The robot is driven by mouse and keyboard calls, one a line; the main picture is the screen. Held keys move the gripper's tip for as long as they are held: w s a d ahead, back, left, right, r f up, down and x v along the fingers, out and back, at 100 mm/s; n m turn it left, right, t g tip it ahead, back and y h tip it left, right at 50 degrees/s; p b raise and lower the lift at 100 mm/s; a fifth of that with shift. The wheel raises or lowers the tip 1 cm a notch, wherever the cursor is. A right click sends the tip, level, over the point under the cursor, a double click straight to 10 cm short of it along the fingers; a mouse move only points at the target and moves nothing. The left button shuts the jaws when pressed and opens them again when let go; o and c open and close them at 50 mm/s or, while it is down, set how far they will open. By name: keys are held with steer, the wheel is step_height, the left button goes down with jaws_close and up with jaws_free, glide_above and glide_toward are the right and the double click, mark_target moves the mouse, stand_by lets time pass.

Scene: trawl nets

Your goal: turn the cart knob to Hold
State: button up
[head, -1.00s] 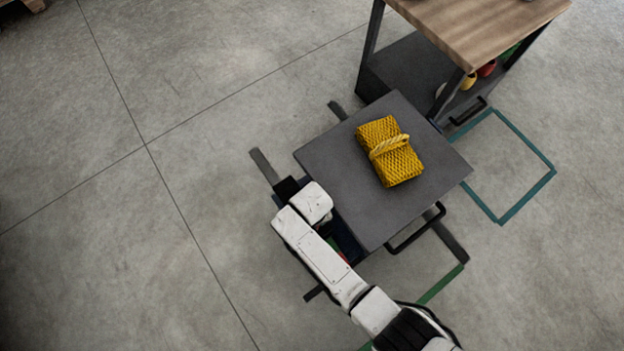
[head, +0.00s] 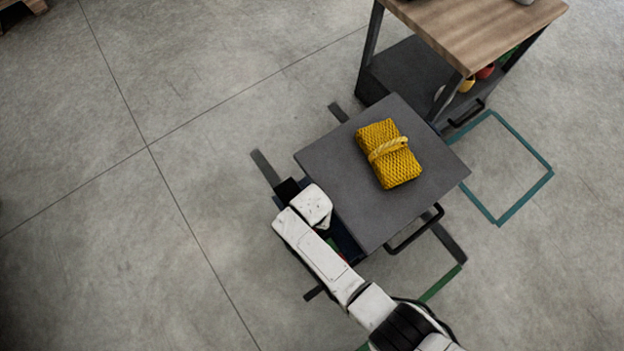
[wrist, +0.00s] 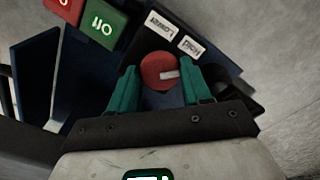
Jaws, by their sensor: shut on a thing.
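The red knob (wrist: 155,70) sits on the dark blue cart panel in the wrist view. A white pointer mark on it points to the right. The Hold label (wrist: 191,47) is above and right of the knob, and the Lower label (wrist: 164,24) is above it. My gripper (wrist: 159,82) has one teal finger on each side of the knob and is shut on it. In the head view the cart (head: 350,195) has a grey top, and my arm reaches down at its left side. The knob and my fingers are hidden there.
A red button (wrist: 63,7) and a green button (wrist: 101,25) are at the panel's upper left. A yellow net bundle (head: 388,155) lies on the cart top. A wooden-topped table (head: 475,30) stands close behind. The floor to the left is clear.

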steer(key=o, duration=1)
steer(key=shift+o, duration=0.2)
steer(key=shift+r, duration=0.1)
step_height(320, 180, up, 11)
steer(key=p, duration=0.5)
steer(key=shift+f+p, duration=0.2)
steer(key=shift+p, duration=0.1)
